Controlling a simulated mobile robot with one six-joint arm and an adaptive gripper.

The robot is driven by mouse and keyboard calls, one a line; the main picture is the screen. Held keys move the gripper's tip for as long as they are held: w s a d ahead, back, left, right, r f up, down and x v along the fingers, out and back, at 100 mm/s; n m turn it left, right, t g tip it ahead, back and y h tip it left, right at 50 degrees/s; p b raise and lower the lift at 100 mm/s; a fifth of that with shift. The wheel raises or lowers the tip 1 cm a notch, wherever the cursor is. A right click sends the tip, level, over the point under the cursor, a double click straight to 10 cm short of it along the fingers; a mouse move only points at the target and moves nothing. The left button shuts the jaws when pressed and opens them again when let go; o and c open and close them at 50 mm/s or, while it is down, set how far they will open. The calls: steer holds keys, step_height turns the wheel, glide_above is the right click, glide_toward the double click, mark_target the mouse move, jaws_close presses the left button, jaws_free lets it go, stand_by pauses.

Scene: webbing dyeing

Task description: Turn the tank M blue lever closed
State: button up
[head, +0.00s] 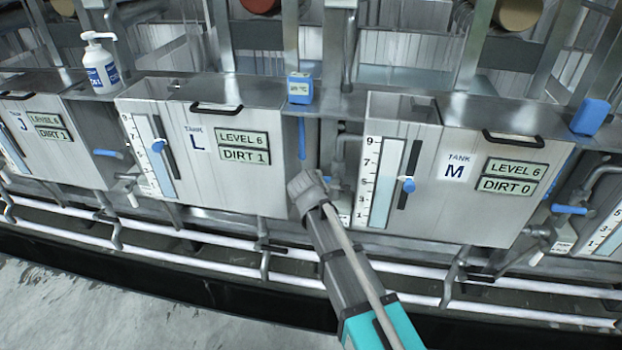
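Tank M (450,205) is a steel box at the right, with signs reading LEVEL 6 and DIRT 0. A blue lever (569,209) lies roughly level just right of it. Another blue lever (302,138) stands upright between tank L and tank M. No label shows which tank each lever serves. A blue knob (408,186) sits on the slider beside tank M's level scale. My gripper (305,188) is in front of the gap between tanks L and M, in the picture just below the upright lever. Its fingers are not clear, and no held object shows.
Tank L (205,175) stands left of the gap, with tank J (40,135) farther left. A blue temperature box (300,88) and a pump bottle (100,65) stand on the ledge. White pipes (180,258) run low along the front. The floor at lower left is clear.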

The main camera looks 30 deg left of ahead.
steer(key=shift+o, duration=1.1)
steer(key=shift+s+a, duration=0.1)
steer(key=shift+a, duration=0.05)
steer(key=shift+r, duration=0.1)
